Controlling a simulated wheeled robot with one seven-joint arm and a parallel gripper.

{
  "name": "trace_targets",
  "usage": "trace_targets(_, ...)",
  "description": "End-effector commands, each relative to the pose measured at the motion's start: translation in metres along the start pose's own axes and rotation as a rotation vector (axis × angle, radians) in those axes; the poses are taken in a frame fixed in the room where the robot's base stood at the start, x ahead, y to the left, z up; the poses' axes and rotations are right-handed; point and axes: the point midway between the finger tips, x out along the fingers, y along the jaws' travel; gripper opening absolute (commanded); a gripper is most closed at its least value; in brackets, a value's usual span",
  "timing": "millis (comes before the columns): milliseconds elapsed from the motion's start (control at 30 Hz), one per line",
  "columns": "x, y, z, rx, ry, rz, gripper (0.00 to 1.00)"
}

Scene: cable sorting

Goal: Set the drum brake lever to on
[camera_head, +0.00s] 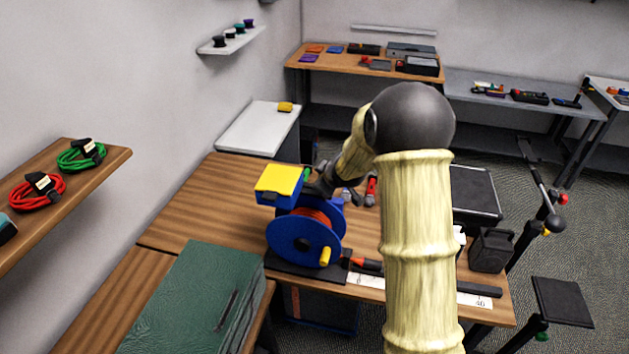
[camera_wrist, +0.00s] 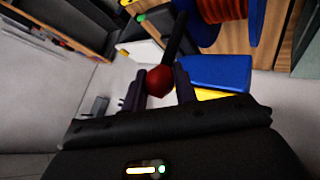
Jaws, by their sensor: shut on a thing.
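The blue cable drum (camera_head: 293,245) with orange cable stands on a black base on the wooden bench. A dark brake lever (camera_wrist: 175,38) with a red ball knob (camera_wrist: 159,80) shows beside the drum in the wrist view. My gripper (camera_wrist: 158,88) is shut on the red knob, one finger on each side. In the head view my gripper (camera_head: 318,186) is behind the drum's top, beside a blue box with a yellow top (camera_head: 279,180). The knob and lever are hidden there. I see no on or off marking.
A green case (camera_head: 190,300) lies at the front left. A red-handled tool (camera_head: 371,190) lies behind the drum, and a dark box (camera_head: 491,250) stands at the bench's right. A wall shelf (camera_head: 70,200) holds coiled cables. My arm hides the bench's middle.

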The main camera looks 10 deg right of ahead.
Motion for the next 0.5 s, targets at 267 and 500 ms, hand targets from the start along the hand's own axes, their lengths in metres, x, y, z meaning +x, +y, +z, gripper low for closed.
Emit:
trace_targets(267, 0.0005, 0.0017, 0.0072, -0.006, -0.025, 0.001, 0.00)
trace_targets(500, 0.0007, 0.0012, 0.0070, -0.006, -0.025, 0.000, 0.32)
